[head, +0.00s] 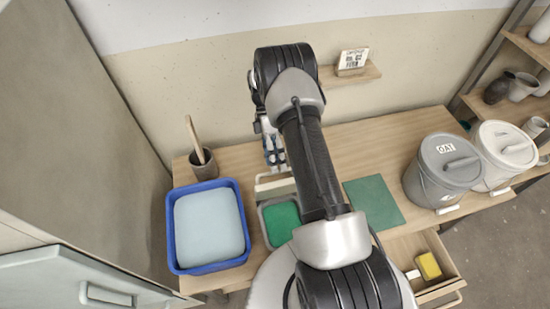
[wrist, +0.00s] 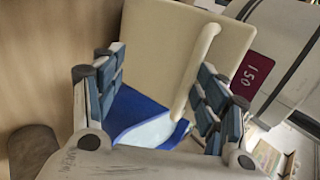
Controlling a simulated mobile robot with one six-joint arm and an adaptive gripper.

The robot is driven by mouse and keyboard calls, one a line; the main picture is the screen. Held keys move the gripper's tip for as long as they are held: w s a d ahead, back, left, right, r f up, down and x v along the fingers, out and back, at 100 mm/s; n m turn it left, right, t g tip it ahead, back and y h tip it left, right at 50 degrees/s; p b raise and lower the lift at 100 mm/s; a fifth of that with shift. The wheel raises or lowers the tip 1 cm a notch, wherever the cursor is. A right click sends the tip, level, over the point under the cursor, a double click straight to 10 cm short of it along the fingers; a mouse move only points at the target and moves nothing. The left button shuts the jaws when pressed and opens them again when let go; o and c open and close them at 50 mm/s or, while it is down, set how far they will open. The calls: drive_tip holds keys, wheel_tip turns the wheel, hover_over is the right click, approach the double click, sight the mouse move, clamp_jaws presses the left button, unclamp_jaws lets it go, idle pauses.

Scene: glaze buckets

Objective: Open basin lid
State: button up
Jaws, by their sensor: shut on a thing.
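The grey basin (head: 262,222) stands on the table with green glaze (head: 282,222) showing inside it. Its cream lid (head: 274,188) is raised at the back edge of the basin and looks tilted up, with the opening uncovered in front. In the wrist view the lid (wrist: 160,35) is a flat cream panel with a rounded bar handle (wrist: 202,62). My gripper (head: 274,155) is just above and behind the lid.
A blue tub (head: 175,235) with a pale blue surface stands left of the basin, beside a brown pot (head: 204,165). A green mat (head: 375,203) lies to the right. Two lidded buckets (head: 440,175) (head: 505,155) stand at the right. An open drawer (head: 440,265) holds a yellow block.

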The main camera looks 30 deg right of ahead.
drive_tip(key=shift+f, duration=0.2)
drive_tip(key=shift+c, duration=0.4)
drive_tip(key=v, duration=1)
drive_tip(key=shift+w+r, duration=0.2)
drive_tip(key=c, duration=0.3)
drive_tip(key=shift+v, duration=0.95)
drive_tip(key=shift+c, duration=0.2)
drive_tip(key=shift+r, duration=0.15)
